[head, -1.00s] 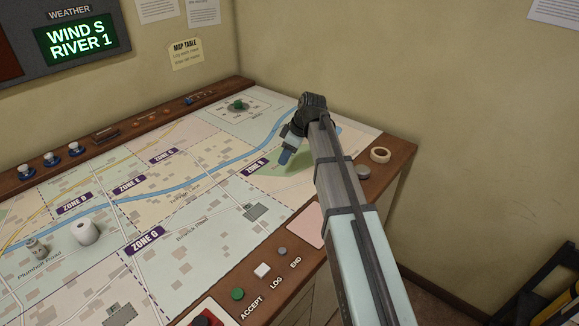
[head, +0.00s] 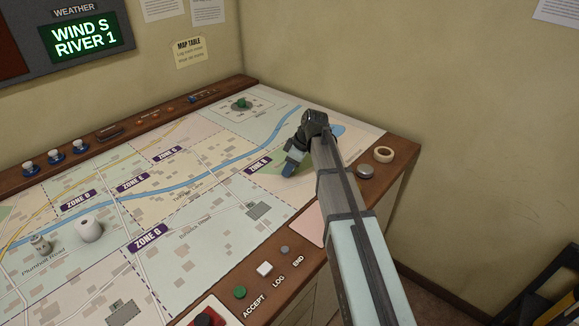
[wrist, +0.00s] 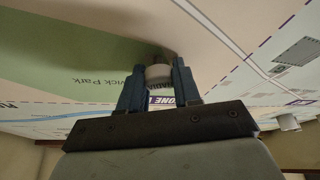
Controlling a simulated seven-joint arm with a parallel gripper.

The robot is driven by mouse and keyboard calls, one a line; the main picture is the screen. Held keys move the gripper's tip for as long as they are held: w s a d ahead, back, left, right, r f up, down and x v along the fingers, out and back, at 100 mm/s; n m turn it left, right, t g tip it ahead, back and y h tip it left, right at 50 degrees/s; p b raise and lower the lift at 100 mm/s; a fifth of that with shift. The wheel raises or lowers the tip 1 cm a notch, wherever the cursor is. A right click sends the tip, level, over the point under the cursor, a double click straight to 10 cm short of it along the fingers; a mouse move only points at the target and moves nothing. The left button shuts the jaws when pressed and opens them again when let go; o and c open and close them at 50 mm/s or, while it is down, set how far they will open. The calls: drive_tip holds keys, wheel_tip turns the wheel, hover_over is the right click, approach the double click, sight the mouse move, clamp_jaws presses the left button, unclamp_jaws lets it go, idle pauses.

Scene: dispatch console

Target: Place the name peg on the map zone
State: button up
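My gripper (head: 288,172) points down at the green park patch (head: 297,162) of the map, beside a purple zone label (head: 258,163) whose letter is unclear. In the wrist view, the two blue fingers (wrist: 158,80) are closed against the sides of a small pale peg (wrist: 158,73) with a darker end. I take it to be the name peg; its writing is not readable. In the head view the fingers hide it. It is very near the map surface, with a dark shadow around it; I cannot tell whether it touches.
A white cylinder (head: 91,230) and a small grey piece (head: 41,245) stand on the map at left. A tape ring (head: 383,154) and grey disc (head: 365,172) sit on the right edge.

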drive_tip(key=o, duration=0.5)
drive_tip(key=shift+c, duration=0.2)
drive_tip(key=v, duration=1.2)
drive_tip(key=shift+r, duration=0.15)
drive_tip(key=shift+d, duration=0.1)
